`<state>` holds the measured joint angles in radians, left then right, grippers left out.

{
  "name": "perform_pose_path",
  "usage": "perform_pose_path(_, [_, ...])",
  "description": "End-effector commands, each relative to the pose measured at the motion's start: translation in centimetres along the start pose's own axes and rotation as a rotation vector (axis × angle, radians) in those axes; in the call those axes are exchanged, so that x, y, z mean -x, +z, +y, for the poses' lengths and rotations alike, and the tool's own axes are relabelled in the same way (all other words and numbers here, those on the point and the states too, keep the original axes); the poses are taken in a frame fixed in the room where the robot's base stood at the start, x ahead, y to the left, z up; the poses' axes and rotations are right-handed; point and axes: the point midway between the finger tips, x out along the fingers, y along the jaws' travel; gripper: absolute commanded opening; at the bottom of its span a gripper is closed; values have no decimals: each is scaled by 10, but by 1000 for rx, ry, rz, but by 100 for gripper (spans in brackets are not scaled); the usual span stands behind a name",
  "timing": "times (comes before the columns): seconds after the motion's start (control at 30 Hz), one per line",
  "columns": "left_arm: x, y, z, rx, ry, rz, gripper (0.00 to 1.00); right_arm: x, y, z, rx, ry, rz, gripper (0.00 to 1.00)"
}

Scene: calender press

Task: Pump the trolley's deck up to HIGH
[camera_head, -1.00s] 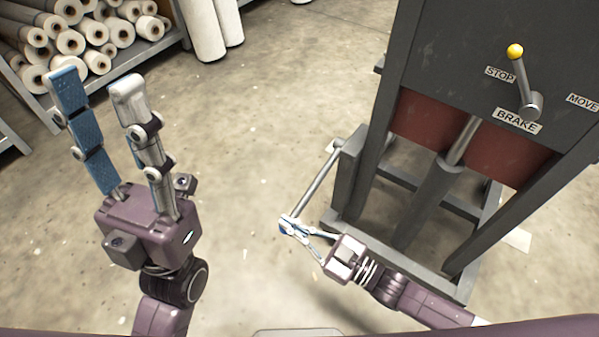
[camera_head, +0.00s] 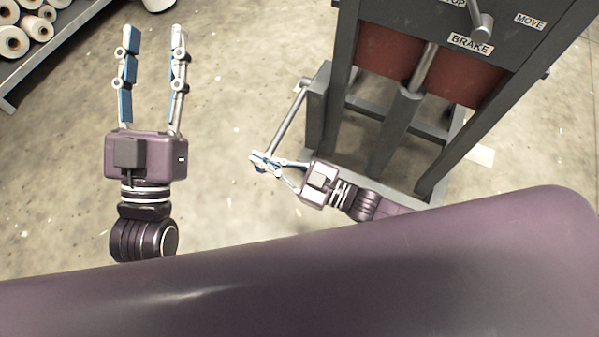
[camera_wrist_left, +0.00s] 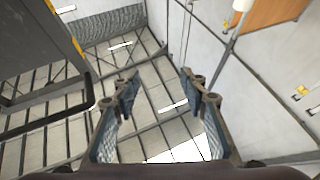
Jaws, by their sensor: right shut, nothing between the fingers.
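The trolley (camera_head: 400,12) is a tall dark grey frame with red-brown panels, at the upper right of the head view. A thin grey lever bar (camera_head: 288,118) slopes down from a block on its left side. My right gripper (camera_head: 262,162) is at the bar's lower end, its fingers shut with nothing between them. Whether the fingers touch the bar is not clear. My left gripper (camera_head: 154,35) is open and empty, well left of the trolley; its spread fingers also show in the left wrist view (camera_wrist_left: 160,78). The deck's height cannot be told.
A brake handle (camera_head: 482,25) is cut off by the top edge, near BRAKE (camera_head: 471,44) and MOVE (camera_head: 530,21) labels. A rack of white rolls (camera_head: 30,45) stands at the upper left. Concrete floor lies clear between my grippers. My own body fills the bottom.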

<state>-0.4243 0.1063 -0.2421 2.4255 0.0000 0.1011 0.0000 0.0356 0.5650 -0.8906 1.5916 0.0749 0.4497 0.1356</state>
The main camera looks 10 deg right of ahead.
Motion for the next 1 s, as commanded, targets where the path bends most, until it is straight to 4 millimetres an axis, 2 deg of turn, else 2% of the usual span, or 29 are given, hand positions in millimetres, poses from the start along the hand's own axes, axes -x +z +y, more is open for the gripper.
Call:
perform_pose_path(0.03, [-1, 8, -1, -2, -2, -49, 40, -1, -3, 1, 0, 1, -4, 0])
perform_pose_path(0.3, [13, 66, -9, -12, -17, -325, 40, 55, -2, 0, -1, 0, -10, 0])
perform_pose_path(0.5, [28, 97, -13, -15, -25, -478, 40, 85, -3, 0, 0, 1, -5, 0])
perform_pose_path(0.7, [38, 110, -15, -17, -29, -549, 40, 98, -4, 0, 0, 0, -1, 0])
perform_pose_path(1.0, [39, 112, -15, -17, -30, -556, 40, 100, -4, 0, 0, 0, 2, 0])
